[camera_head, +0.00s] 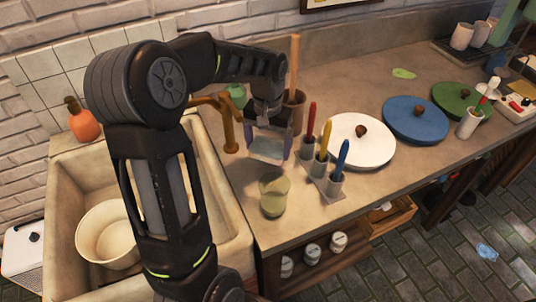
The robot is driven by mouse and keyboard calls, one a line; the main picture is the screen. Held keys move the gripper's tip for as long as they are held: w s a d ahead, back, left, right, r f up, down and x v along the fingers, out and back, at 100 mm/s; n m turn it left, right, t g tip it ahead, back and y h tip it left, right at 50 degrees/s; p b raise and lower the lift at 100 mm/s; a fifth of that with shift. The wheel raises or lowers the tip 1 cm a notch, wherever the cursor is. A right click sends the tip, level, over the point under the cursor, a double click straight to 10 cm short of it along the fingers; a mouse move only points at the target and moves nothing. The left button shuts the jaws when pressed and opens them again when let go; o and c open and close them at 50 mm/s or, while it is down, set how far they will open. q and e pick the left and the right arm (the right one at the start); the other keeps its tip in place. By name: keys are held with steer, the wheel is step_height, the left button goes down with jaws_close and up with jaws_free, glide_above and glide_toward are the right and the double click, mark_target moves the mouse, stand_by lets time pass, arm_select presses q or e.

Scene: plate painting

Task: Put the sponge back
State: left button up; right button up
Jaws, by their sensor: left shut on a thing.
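My left gripper (268,146) hangs over the counter between the brass faucet and the colored brushes. Its fingers are shut on a pale grey-blue block, which looks like the sponge (268,151). The block is held level between the two fingertips. I cannot tell from this angle whether its underside touches the counter. The sink (61,185), with a cream bowl (106,235) in it, is left of the gripper, partly hidden by my left arm. My right gripper is not in view.
A greenish glass (273,196) stands just in front of the gripper. Red, yellow and blue brushes stand in a holder (337,186) at its right. A brown pot (294,104) is behind. White (378,153), blue (415,125) and green (459,106) discs lie to the right.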

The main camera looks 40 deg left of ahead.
mark_target(268, 156)
arm_select(q)
steer(key=shift+f, duration=2.05)
steer(key=shift+f, duration=0.25)
steer(key=o, duration=1)
steer(key=shift+r, duration=0.1)
steer(key=shift+o, duration=0.2)
step_height(268, 156, up, 12)
steer(key=shift+r, duration=0.2)
